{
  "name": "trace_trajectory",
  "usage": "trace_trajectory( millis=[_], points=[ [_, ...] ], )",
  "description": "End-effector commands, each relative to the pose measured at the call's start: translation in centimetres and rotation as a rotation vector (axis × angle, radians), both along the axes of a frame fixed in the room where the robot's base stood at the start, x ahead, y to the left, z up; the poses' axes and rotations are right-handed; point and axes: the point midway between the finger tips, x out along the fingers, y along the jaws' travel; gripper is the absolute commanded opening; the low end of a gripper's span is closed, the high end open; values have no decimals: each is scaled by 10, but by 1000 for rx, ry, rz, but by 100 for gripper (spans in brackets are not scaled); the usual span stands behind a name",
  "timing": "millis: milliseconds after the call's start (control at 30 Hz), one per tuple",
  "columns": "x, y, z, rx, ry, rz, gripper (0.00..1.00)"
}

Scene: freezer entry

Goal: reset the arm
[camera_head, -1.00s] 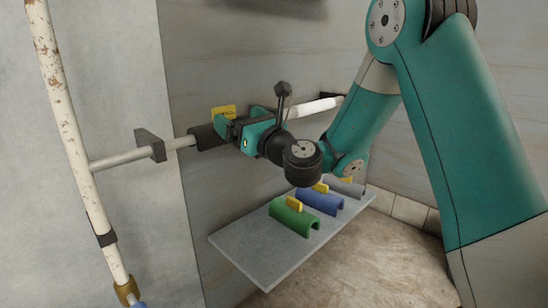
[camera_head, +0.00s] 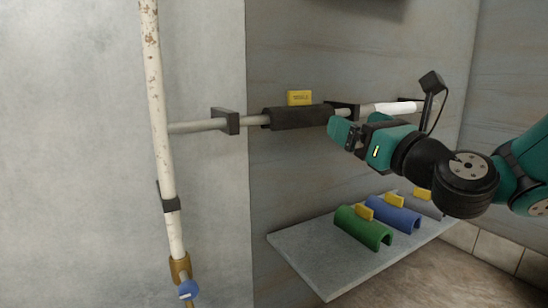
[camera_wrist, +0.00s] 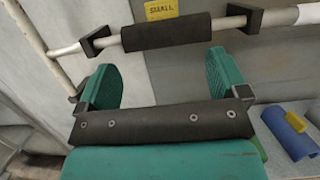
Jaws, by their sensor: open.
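My gripper (camera_head: 340,132) is open and empty, at the right of the picture in front of the wall pipe. In the wrist view its two green fingers (camera_wrist: 162,80) stand wide apart with nothing between them. A black sleeve (camera_head: 298,117) with a yellow tag (camera_head: 299,98) sits around the horizontal pipe (camera_head: 195,126). The sleeve also shows in the wrist view (camera_wrist: 166,32), ahead of the fingertips and apart from them; its tag (camera_wrist: 161,9) reads "SMALL".
A grey shelf (camera_head: 310,264) below holds green (camera_head: 362,228), blue (camera_head: 393,214) and grey (camera_head: 425,205) half-open sleeves with yellow tags. A rusty vertical pipe (camera_head: 162,110) with a blue-handled valve (camera_head: 188,290) stands left. A white pipe section (camera_head: 392,108) lies behind my gripper.

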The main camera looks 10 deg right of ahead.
Motion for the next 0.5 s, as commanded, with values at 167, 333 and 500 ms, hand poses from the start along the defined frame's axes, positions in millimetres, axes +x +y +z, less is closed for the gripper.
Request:
trace_trajectory(
  millis=[167,333,500],
  points=[
    [-11,41,-1,-299,-20,107,93],
    [-54,114,-27,-1007,-175,401,93],
    [-116,144,-62,-1667,-512,792,93]
  ],
)
